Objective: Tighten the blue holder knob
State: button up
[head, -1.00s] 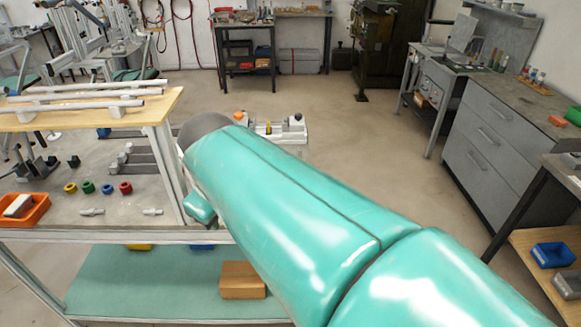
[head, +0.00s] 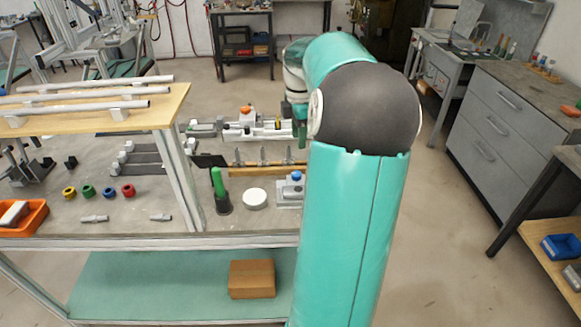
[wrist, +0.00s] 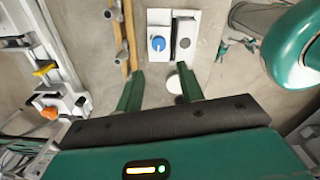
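The blue holder knob (head: 297,176) sits on a small light holder block (head: 287,190) near the right end of the bench, just left of my upright arm. In the wrist view the blue knob (wrist: 158,43) is round, on a white plate beside a dark grey strip. My gripper (wrist: 158,84) is open, with two green fingers apart and nothing between them in contact. The knob lies beyond the fingertips in that view. In the head view only a bit of a green finger shows beside my arm.
A white disc (head: 255,198) and a green-handled tool (head: 218,182) stand left of the holder. A wooden rail (head: 262,163) with several upright pegs lies behind it. A clamp unit with an orange knob (head: 246,109) stands farther back. Colored rings lie at left.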

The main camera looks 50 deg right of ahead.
aim_at(297, 173)
jog(key=f, duration=1.3)
jog(key=shift+w, duration=0.2)
jog(key=shift+w, duration=0.1)
jog(key=shift+c, duration=0.5)
jog(key=c, duration=0.6)
